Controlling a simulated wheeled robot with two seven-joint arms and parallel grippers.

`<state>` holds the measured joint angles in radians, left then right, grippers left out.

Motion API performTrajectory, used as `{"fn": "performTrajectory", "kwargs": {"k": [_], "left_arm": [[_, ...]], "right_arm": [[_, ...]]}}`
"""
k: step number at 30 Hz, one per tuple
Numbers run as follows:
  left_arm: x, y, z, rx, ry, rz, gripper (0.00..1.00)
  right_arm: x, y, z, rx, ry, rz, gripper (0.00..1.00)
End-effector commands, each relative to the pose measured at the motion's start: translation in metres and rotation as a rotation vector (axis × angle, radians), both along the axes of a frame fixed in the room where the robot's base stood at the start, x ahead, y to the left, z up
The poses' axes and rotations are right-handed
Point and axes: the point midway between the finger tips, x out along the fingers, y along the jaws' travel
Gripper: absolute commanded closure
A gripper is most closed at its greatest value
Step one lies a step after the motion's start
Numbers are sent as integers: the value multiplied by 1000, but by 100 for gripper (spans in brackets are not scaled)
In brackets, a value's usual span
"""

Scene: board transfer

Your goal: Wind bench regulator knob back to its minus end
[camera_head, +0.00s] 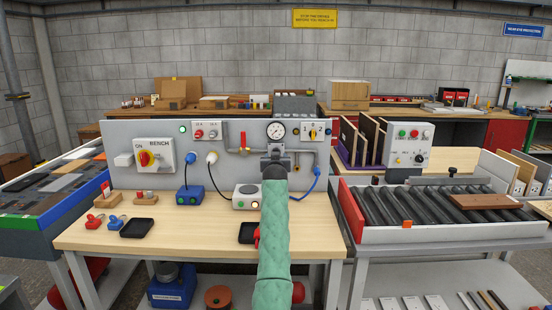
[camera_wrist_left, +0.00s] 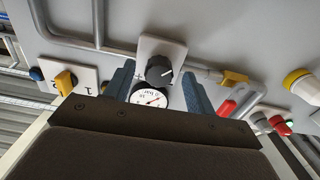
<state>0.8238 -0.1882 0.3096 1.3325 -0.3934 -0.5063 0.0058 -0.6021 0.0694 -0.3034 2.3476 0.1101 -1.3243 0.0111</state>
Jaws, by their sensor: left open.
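The black regulator knob (camera_wrist_left: 159,69) sits on a light plate in the left wrist view, with a pale pointer line on its face. A plus mark is beside it on the picture's left; I cannot make out a minus mark. The round pressure gauge (camera_head: 276,130) is just above my left gripper (camera_head: 275,161) in the head view, where the gripper hides the knob. The gauge (camera_wrist_left: 148,98) also shows in the wrist view. My left gripper (camera_wrist_left: 158,73) is open, its two blue fingers on either side of the knob; contact is not clear. My right gripper is not in view.
Grey pipes and a red-handled valve (camera_head: 243,143) are left of the gauge. A yellow selector switch (camera_head: 312,133) is to its right. A roller conveyor (camera_head: 430,205) is at the right.

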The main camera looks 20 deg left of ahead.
Motion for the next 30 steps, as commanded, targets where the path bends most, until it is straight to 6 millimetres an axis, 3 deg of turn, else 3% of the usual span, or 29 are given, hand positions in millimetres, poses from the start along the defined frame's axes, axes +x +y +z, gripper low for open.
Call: {"fn": "performTrajectory", "kwargs": {"k": [12,25,30], "left_arm": [[-53,-16,-1,0,0,0,45],[-58,-17,-1,-2,2,-1,45],[-58,-18,-13,-24,61,-5,45]], "right_arm": [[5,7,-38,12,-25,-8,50],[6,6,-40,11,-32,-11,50],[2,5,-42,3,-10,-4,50]]}}
